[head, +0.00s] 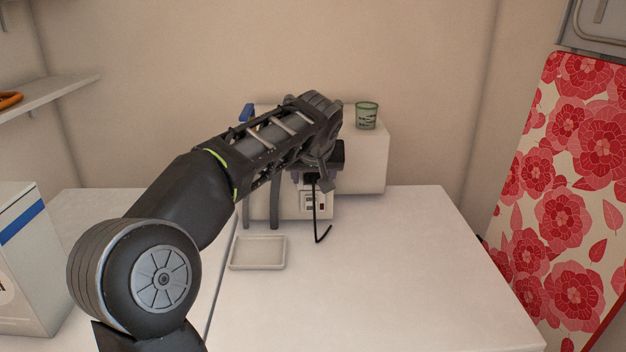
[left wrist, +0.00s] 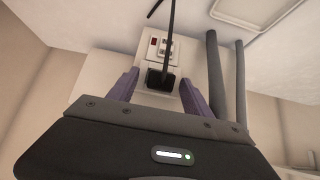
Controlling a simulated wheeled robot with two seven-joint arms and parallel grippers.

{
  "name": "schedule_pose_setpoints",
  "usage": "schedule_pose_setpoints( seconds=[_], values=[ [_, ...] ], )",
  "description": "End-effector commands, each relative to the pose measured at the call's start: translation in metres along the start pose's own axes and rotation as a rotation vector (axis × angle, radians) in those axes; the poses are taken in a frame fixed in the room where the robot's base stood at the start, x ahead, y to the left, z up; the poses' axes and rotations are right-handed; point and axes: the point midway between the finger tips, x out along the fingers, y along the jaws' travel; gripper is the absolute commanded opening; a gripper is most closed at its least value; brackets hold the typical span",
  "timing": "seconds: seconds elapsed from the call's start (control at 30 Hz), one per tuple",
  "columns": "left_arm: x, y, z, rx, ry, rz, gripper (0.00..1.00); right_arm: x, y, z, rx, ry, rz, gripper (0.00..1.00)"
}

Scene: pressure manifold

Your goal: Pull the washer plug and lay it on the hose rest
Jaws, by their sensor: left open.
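The black plug (left wrist: 160,78) sits at a pale outlet plate (left wrist: 163,49) with a red switch, and its thin black cord (left wrist: 171,35) leads away from it. In the head view the cord (head: 315,212) hangs in front of the plate (head: 318,200) and bends near the tabletop. My left gripper (left wrist: 158,74) is open, with its purple fingers on either side of the plug. I see no clear contact. In the head view this gripper (head: 314,179) partly hides the plug. A shallow pale tray (head: 258,266) lies empty on the tabletop; I cannot tell if it is the hose rest.
Two grey hoses (head: 275,203) stand left of the plate; they also show in the left wrist view (left wrist: 216,80). A green cup (head: 367,115) stands on the white ledge (head: 370,160). The white worktop (head: 400,290) is clear at right. A floral ironing board (head: 565,190) leans at right.

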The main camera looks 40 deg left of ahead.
Motion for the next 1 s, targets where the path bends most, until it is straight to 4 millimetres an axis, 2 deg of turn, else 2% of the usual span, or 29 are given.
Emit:
schedule_pose_setpoints(
  seconds=[0.37,1.0],
  values=[
    [0.0001,-0.0004,0.0,0.0,0.0,0.0,0.58,0.001,0.0004,0.0,0.0,0.0,0.0,0.36],
    [0.0,-0.0004,0.0,0.0,0.0,0.0,0.06,0.0009,0.0004,0.0,0.0,0.0,0.0,0.36]
  ],
)
